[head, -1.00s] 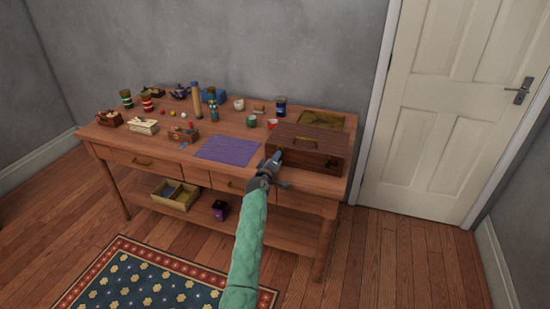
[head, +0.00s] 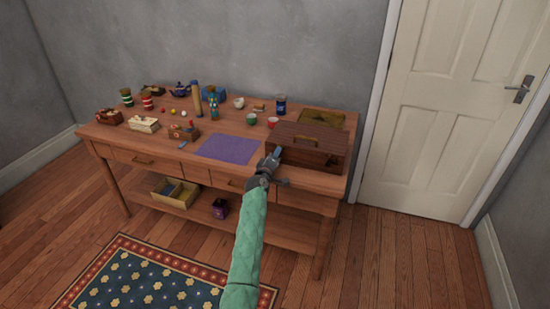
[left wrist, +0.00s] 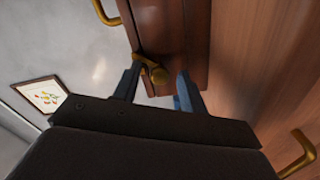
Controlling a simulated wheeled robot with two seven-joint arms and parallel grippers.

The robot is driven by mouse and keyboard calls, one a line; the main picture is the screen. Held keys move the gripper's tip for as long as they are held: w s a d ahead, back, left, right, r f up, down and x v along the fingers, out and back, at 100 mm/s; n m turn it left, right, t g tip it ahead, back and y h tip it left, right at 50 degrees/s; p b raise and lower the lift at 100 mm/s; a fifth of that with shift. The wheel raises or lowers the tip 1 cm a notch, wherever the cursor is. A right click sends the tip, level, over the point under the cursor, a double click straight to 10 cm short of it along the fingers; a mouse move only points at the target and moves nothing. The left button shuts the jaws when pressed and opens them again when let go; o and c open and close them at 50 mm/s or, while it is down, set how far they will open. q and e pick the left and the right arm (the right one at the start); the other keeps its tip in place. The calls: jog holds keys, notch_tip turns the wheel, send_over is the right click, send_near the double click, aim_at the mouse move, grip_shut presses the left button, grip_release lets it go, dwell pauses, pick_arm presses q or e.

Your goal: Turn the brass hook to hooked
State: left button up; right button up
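The wooden box (head: 335,151) sits at the right end of the table, with a handle (head: 306,139) on its lid. The lid looks slightly raised at the front, with a dark band under it. The brass hook (left wrist: 153,70) shows in the left wrist view on the edge of the wood; whether it is hooked I cannot tell. My left gripper (head: 272,160) is at the box's front left. In the left wrist view its fingers (left wrist: 158,80) are apart, with the hook showing between their tips; contact is not clear. My right gripper is not in view.
A purple mat (head: 228,148) lies left of the box. Cups, a teapot (head: 181,89) and small boxes stand on the table's left and back. A drawer handle (left wrist: 298,155) shows in the left wrist view. A door (head: 455,110) is at the right.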

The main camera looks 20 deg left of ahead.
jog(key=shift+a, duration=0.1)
pick_arm(q)
jog(key=shift+s, duration=0.3)
jog(key=s+b, duration=0.1)
jog(key=s, duration=0.6)
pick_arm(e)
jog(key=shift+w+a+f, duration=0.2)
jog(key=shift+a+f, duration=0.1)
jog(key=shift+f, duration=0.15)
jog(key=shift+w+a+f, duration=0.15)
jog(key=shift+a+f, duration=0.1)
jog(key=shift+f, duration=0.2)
pick_arm(q)
jog(key=shift+s+a, duration=0.1)
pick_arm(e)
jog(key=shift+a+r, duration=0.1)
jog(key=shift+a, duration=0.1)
